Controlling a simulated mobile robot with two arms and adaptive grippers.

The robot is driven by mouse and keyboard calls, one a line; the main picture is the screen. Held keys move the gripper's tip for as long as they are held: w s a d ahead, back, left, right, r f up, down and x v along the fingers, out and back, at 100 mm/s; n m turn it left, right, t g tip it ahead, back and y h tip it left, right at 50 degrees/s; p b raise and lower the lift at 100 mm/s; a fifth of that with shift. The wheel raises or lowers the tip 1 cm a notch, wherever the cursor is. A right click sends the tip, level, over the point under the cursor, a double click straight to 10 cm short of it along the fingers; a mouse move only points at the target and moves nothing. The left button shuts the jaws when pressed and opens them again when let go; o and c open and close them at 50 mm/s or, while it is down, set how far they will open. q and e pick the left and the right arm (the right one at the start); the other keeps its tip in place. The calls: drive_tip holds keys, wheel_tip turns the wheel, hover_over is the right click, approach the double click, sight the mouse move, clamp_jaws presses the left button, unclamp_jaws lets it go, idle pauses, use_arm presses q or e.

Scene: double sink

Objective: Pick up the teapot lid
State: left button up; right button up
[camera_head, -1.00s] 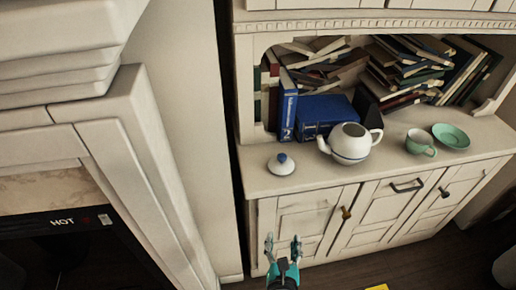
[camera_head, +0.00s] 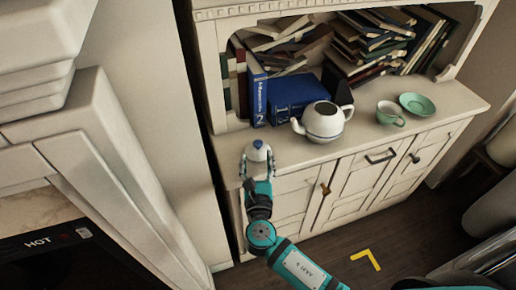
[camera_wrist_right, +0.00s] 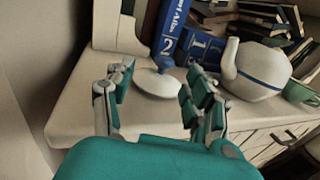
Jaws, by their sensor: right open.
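The teapot lid (camera_head: 258,149) is white with a blue knob and lies at the left end of the cabinet counter. In the right wrist view the lid (camera_wrist_right: 157,82) shows between and beyond the two fingers. My right gripper (camera_head: 258,168) is open, with its fingers spread at the front of the lid. I cannot tell whether a finger touches it. The white teapot (camera_head: 323,121), with a blue band and an open top, stands to the right of the lid. My left gripper is not in view.
Blue books (camera_head: 295,97) stand and lie behind the lid and teapot. A green cup (camera_head: 390,113) and green saucer (camera_head: 418,104) are further right on the counter (camera_head: 350,146). A wall (camera_head: 150,100) is close on the left. The counter front between lid and teapot is clear.

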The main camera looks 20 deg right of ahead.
sight(258, 148)
drive_tip(key=x, duration=0.4)
drive_tip(key=shift+d+p, duration=0.3)
drive_tip(key=shift+d, duration=0.05)
drive_tip(key=shift+w+d, duration=0.15)
drive_tip(key=shift+w, duration=0.45)
drive_tip(key=shift+s, duration=0.1)
clamp_jaws()
